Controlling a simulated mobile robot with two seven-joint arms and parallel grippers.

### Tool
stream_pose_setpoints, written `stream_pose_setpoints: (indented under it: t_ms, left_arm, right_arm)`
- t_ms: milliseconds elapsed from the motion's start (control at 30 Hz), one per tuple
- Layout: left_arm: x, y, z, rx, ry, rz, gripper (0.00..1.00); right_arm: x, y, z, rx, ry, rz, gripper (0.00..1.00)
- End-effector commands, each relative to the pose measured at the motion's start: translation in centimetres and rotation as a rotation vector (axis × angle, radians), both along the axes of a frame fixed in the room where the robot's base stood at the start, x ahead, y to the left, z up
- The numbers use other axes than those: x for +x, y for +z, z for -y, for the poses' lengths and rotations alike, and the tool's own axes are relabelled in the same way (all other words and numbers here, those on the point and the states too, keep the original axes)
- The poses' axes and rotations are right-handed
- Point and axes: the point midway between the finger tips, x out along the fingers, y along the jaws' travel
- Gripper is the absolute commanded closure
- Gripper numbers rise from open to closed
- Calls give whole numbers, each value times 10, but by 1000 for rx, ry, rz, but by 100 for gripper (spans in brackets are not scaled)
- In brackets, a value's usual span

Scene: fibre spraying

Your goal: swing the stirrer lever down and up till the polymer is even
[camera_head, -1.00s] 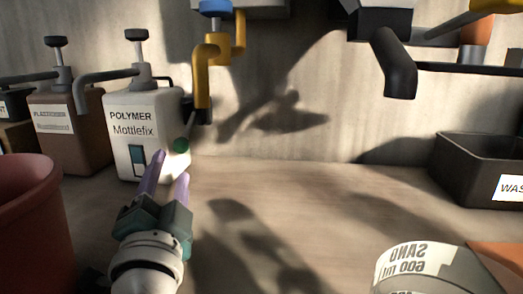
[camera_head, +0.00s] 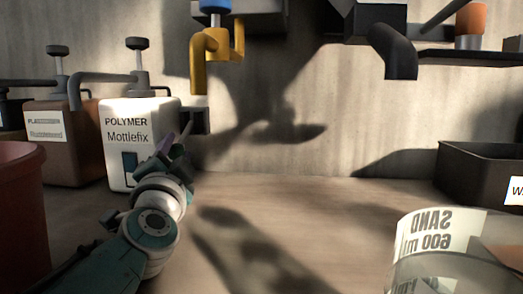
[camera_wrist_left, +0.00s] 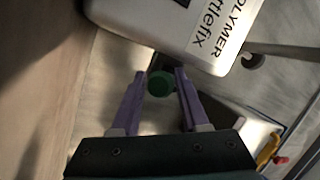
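The white polymer dispenser (camera_head: 119,172), labelled "POLYMER Mottlefix", stands on the bench at left, with a dark window in its front. The stirrer lever (camera_head: 187,128) is a thin rod slanting down at its right side. Its green knob (camera_wrist_left: 160,84) shows in the left wrist view between the purple fingertips of my left gripper (camera_wrist_left: 160,75). The knob nearly fills the gap; I cannot tell whether both fingers press on it. In the head view my left gripper (camera_head: 174,151) is at the lever's lower end and partly hides the knob. My right gripper is not in view.
A brown dispenser (camera_head: 50,155) stands left of the polymer one. A red tub (camera_head: 20,215) is at the front left. A sand cup (camera_head: 425,232) is at the front right, a black waste bin (camera_head: 475,180) behind it. A yellow spout (camera_head: 198,72) hangs above. The middle bench is clear.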

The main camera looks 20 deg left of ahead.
Motion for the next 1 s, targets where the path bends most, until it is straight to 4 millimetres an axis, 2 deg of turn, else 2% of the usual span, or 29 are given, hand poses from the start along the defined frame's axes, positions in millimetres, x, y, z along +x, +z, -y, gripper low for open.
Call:
stream_pose_setpoints:
  t_ms: [67, 367, 1000]
  left_arm:
    - [0, 0, 0, 0, 0, 0, 66]
    - [0, 0, 0, 0, 0, 0, 99]
    - [0, 0, 0, 0, 1, 1, 100]
  right_arm:
    - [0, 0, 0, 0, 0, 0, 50]
    - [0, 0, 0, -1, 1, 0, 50]
    - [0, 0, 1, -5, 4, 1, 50]
